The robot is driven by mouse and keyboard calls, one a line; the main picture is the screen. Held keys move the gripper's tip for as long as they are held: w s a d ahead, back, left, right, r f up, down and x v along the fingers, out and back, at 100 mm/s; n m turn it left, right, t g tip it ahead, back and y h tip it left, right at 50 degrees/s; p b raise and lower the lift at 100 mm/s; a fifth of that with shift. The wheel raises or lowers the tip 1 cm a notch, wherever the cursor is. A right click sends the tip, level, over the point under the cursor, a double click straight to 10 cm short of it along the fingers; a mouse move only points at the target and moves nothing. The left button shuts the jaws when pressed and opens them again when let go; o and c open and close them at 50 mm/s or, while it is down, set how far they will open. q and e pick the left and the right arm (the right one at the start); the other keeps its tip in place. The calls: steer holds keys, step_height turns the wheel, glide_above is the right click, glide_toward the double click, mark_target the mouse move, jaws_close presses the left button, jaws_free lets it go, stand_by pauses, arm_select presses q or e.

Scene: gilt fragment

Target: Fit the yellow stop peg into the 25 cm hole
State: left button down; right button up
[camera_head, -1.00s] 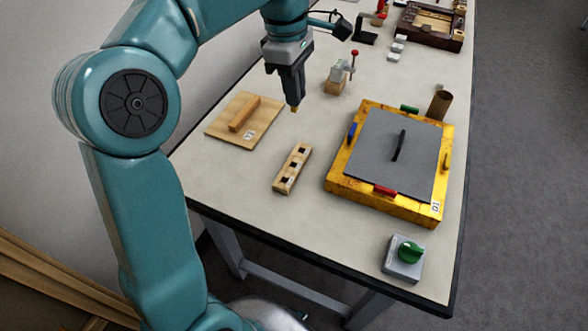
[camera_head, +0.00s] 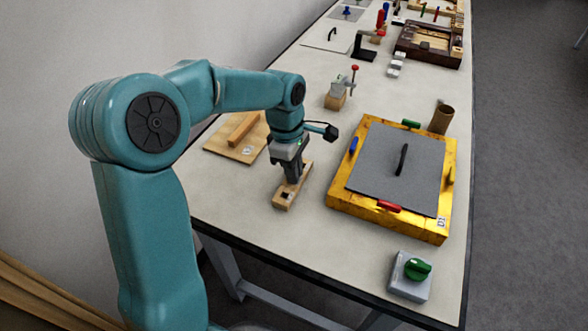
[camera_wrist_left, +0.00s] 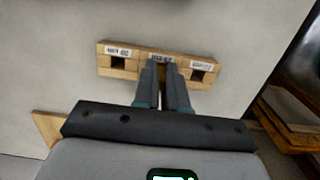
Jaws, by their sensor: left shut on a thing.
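The wooden hole block (camera_head: 283,203) lies on the table below my left gripper (camera_head: 292,178). In the left wrist view the block (camera_wrist_left: 132,72) shows a square hole at each end and small labels along its edge. The middle label is partly covered and seems to read 25. My left gripper (camera_wrist_left: 165,68) has its fingertips over the middle of the block, and they hide the middle hole. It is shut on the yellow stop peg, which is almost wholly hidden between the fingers. I cannot tell how deep the peg sits. My right gripper is not in view.
A wooden board with a bar (camera_head: 236,140) lies left of the block. A yellow box with a grey lid (camera_head: 338,197) stands to the right. A green-knobbed switch box (camera_head: 409,285) is near the front edge. A small clamp-like fixture (camera_head: 337,98) stands behind.

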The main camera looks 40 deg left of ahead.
arm_select(q)
steer(key=shift+f, duration=0.2)
steer(key=c, duration=1.2)
jaws_free()
steer(key=shift+r, duration=0.55)
steer(key=r, duration=0.3)
steer(key=a+r+p, duration=0.1)
steer(key=r, duration=0.7)
steer(key=shift+s+a+r+p, duration=0.15)
steer(key=shift+s+r+p, duration=0.05)
steer(key=shift+p, duration=0.1)
